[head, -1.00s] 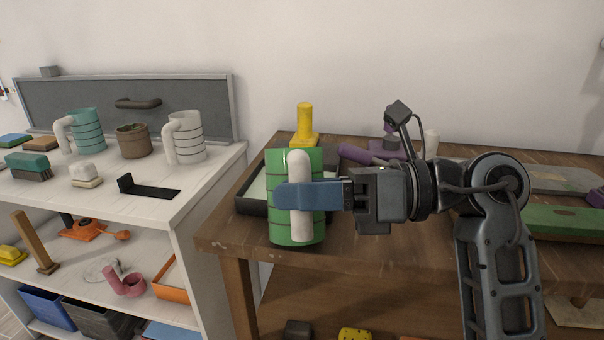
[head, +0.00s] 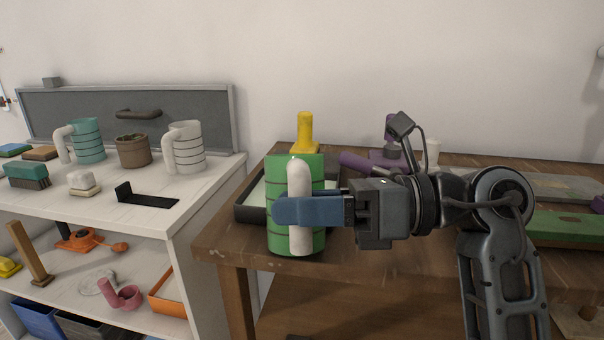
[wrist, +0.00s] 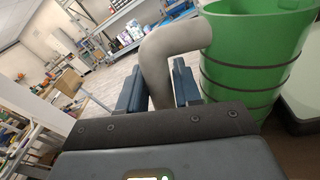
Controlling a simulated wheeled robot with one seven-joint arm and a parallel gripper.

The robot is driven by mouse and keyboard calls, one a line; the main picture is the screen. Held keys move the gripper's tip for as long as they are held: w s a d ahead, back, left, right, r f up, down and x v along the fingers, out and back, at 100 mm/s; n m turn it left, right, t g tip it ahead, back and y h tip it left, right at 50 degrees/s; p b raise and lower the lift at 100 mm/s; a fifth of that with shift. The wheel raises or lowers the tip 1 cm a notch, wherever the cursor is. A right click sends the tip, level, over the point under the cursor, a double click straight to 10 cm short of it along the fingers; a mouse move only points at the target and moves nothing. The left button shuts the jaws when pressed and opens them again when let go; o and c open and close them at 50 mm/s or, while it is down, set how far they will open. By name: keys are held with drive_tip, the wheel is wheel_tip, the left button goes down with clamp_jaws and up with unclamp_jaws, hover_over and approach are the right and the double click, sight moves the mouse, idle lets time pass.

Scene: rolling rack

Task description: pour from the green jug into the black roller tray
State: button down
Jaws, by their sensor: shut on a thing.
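The green jug (head: 313,235) has dark bands and a pale grey handle (head: 299,172). My gripper (head: 290,210) is shut on the handle and holds the jug nearly upright. In the wrist view the handle (wrist: 158,70) sits between the two blue fingers (wrist: 158,88), with the green jug body (wrist: 245,60) to the right. The black roller tray (head: 249,212) lies on the brown wooden table, behind the jug, which hides much of it. Its pale inside shows at the left. I cannot see into the jug from the head view.
A yellow object (head: 305,135) stands behind the tray, with purple tools (head: 365,163) to its right. A white rack (head: 190,205) at the left carries a teal jug (head: 88,140), a white jug (head: 186,148) and a plant pot (head: 133,151). A green board (head: 565,224) lies at the right.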

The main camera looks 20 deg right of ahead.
sight(303, 167)
drive_tip(key=shift+w+d+f+m, duration=0.3)
drive_tip(key=shift+w+d+f, duration=0.1)
drive_tip(key=shift+d, duration=0.15)
wheel_tip(303, 167, up, 3)
drive_tip(key=p, duration=0.3)
drive_tip(key=shift+w+r, duration=0.15)
drive_tip(key=shift+a+r+p, duration=0.2)
drive_tip(key=shift+r+p, duration=1.5)
drive_tip(key=shift+r, duration=0.3)
drive_tip(key=shift+f, duration=0.15)
drive_tip(key=shift+f+n+b, duration=0.1)
drive_tip(key=shift+n+b, duration=0.5)
drive_tip(key=shift+b, duration=0.5)
drive_tip(key=n+b, duration=0.2)
drive_tip(key=b, duration=0.2)
drive_tip(key=shift+n+t, duration=0.3)
drive_tip(key=shift+t, duration=0.1)
drive_tip(key=shift+r, duration=0.2)
